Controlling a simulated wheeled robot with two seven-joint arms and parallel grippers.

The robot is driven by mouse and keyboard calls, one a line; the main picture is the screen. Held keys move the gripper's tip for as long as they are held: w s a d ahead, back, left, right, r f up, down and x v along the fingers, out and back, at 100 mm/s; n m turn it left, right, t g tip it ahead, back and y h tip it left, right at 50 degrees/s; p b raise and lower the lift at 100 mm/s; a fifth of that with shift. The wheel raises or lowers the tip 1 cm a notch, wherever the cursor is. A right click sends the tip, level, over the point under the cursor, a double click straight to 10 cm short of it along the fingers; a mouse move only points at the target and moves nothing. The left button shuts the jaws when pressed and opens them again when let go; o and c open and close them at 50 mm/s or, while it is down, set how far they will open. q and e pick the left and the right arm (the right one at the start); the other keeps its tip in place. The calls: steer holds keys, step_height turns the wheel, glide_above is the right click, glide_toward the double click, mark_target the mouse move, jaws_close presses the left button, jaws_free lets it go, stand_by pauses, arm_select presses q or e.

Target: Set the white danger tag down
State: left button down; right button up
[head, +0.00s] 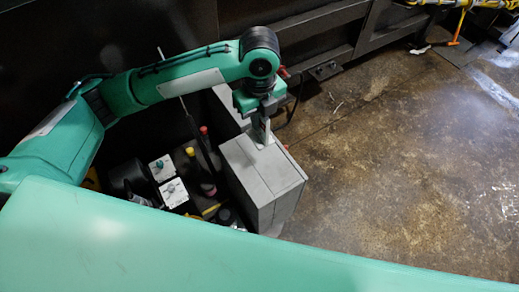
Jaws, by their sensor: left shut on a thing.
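My right gripper is not in view.
Left of the box are two white plates with knobs (162,168), a red-topped item (204,131) and several dark and yellow tools. A dark metal frame (320,30) runs along the back. The stained brown floor (400,160) at right is clear.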

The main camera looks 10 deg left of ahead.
arm_select(q)
step_height(320, 180, down, 14)
steer(key=shift+f+p, duration=0.1)
steer(key=shift+p, duration=0.9)
steer(key=c, duration=1.5)
jaws_free()
step_height(320, 180, up, 12)
steer(key=b, duration=0.2)
steer(key=shift+b, duration=0.3)
